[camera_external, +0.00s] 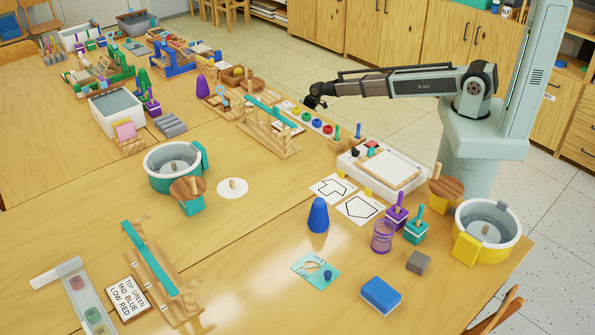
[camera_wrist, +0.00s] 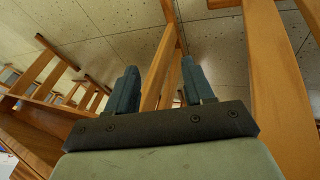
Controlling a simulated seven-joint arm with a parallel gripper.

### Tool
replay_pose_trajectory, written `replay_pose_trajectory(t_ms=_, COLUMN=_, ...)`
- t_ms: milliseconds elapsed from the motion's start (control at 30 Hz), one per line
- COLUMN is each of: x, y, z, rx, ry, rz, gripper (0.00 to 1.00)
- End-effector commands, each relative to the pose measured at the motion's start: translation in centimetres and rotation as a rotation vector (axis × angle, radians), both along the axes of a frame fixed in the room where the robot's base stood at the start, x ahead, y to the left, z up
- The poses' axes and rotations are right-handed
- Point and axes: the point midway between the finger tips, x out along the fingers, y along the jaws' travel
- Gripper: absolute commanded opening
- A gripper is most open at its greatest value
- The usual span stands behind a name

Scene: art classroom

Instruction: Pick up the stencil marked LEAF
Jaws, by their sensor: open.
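No marking LEAF can be read in either view. A flat teal card (camera_external: 317,270) with pale shapes and a small dark blue piece on it lies on the front table; it looks like a stencil, but its lettering is too small to read. Two white cards with black outlines, one an angular shape (camera_external: 331,188) and one a pentagon (camera_external: 360,208), lie behind it. My gripper (camera_external: 314,98) is above the far edge of the tables, well away from these cards. In the wrist view my gripper (camera_wrist: 160,78) has its two fingers apart with nothing held between them.
A blue cone (camera_external: 318,216), a purple mesh cup (camera_external: 382,236), a blue sponge (camera_external: 380,295) and a grey block (camera_external: 420,262) surround the teal card. A white tray (camera_external: 385,170) and a yellow-sided tub (camera_external: 487,232) stand further right. Bare table lies left of the teal card.

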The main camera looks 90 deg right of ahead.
Motion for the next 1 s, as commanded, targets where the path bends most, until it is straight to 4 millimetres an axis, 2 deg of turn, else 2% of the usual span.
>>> replay_pose_trajectory(t_ms=33, x=1.9, y=-2.5, z=2.0, rx=-0.036, ry=-0.037, rz=0.018, gripper=0.52)
replay_pose_trajectory(t_ms=100, x=3.6, y=-5.3, z=4.7, rx=-0.09, ry=-0.082, rz=0.052, gripper=0.52)
replay_pose_trajectory(t_ms=300, x=7.9, y=-11.7, z=13.2, rx=-0.246, ry=-0.181, rz=0.157, gripper=0.52)
replay_pose_trajectory(t_ms=400, x=9.7, y=-13.3, z=17.6, rx=-0.315, ry=-0.21, rz=0.217, gripper=0.52)
replay_pose_trajectory(t_ms=500, x=11.6, y=-13.3, z=21.8, rx=-0.369, ry=-0.227, rz=0.291, gripper=0.52)
replay_pose_trajectory(t_ms=567, x=12.8, y=-12.2, z=24.3, rx=-0.391, ry=-0.23, rz=0.342, gripper=0.52)
replay_pose_trajectory(t_ms=667, x=14.7, y=-8.2, z=28.2, rx=-0.407, ry=-0.223, rz=0.442, gripper=0.52)
replay_pose_trajectory(t_ms=700, x=15.5, y=-5.8, z=29.5, rx=-0.403, ry=-0.216, rz=0.484, gripper=0.52)
replay_pose_trajectory(t_ms=800, x=16.7, y=-0.1, z=31.6, rx=-0.377, ry=-0.191, rz=0.563, gripper=0.52)
replay_pose_trajectory(t_ms=1000, x=17.9, y=10.9, z=33.6, rx=-0.304, ry=-0.138, rz=0.647, gripper=0.52)
